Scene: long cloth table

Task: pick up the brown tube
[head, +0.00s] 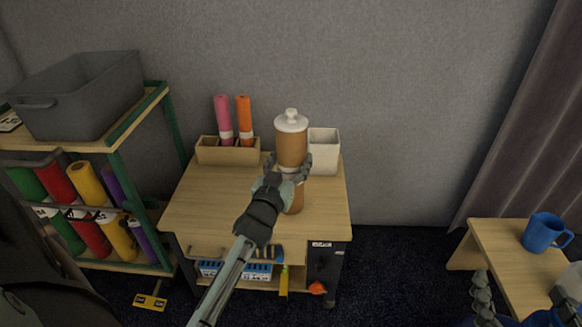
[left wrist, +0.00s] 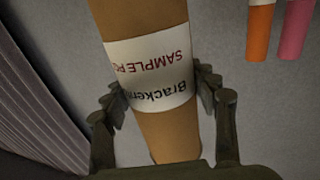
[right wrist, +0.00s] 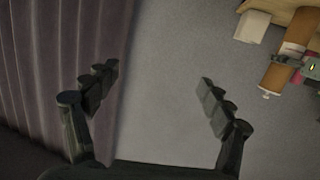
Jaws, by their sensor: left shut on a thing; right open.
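The brown tube (head: 291,150) has a white knobbed cap and stands upright over the wooden cabinet top. Its printed white label shows in the left wrist view (left wrist: 150,75). My left gripper (head: 287,173) is shut around the tube at its label, with a finger on each side. The tube's lower end shows below the fingers; I cannot tell whether it touches the wood. My right gripper (right wrist: 155,85) is open and empty, off to the right in the head view (head: 520,295). The tube also shows at the upper right of the right wrist view (right wrist: 283,70).
A white square container (head: 325,150) stands close behind the tube on the cabinet (head: 215,205). A wooden box (head: 228,153) holds a pink (head: 222,115) and an orange tube (head: 243,115). A rack with a grey bin (head: 85,100) stands left. A blue mug (head: 541,232) sits on the right bench.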

